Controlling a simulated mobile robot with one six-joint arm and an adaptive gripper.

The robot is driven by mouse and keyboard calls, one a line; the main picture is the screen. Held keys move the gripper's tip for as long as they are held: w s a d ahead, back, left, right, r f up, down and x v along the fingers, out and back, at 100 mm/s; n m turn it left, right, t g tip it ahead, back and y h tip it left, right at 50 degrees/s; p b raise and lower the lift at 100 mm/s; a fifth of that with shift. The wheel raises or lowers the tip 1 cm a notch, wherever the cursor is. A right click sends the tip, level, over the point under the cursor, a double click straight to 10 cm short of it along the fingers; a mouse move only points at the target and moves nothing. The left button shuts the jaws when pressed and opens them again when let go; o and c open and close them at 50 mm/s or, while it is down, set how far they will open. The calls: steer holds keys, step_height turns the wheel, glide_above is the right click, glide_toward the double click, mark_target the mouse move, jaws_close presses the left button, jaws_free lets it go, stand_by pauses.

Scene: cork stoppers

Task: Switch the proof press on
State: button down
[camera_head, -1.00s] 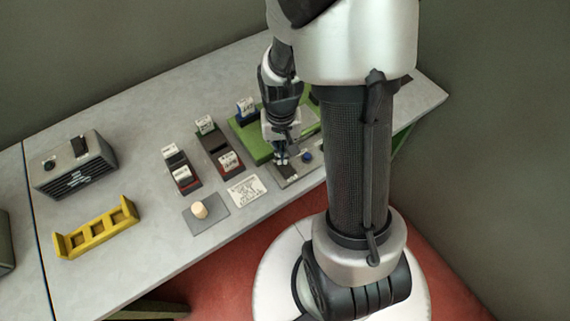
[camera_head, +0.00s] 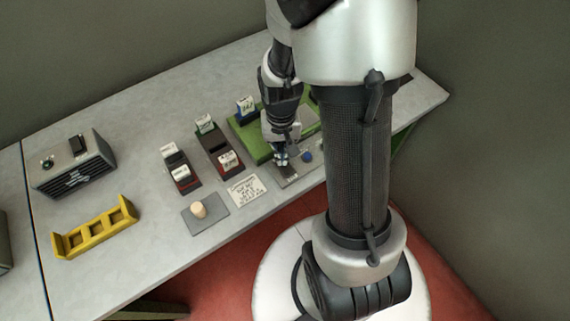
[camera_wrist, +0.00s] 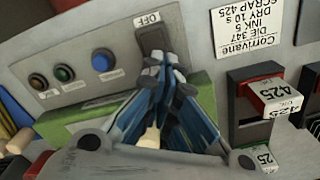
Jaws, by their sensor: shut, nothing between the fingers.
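The proof press seems to be the green machine (camera_head: 250,140) with a grey control panel (camera_head: 294,175) at its front. In the wrist view the panel (camera_wrist: 125,85) carries a dark rocker switch (camera_wrist: 151,38) beside a label reading OFF (camera_wrist: 147,19). My gripper (camera_head: 281,161) is shut and empty over the panel. In the wrist view its fingertips (camera_wrist: 165,66) are at the switch and hide its lower end; I cannot tell whether they touch it. A blue button (camera_wrist: 102,61), a green lamp (camera_wrist: 65,74) and an amber lamp (camera_wrist: 38,81) sit to the left.
A printed card (camera_head: 243,190) lies left of the panel, near a grey pad with a cork stopper (camera_head: 199,210). Red and dark holders with white labels (camera_head: 182,175) stand behind. A yellow rack (camera_head: 95,230) and a grey box (camera_head: 75,170) are farther left.

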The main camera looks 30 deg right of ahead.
steer(key=shift+f+b, duration=0.6)
steer(key=shift+f, duration=0.2)
steer(key=shift+r, duration=0.1)
steer(key=shift+r+p, duration=2.95)
steer(key=shift+r, duration=0.45)
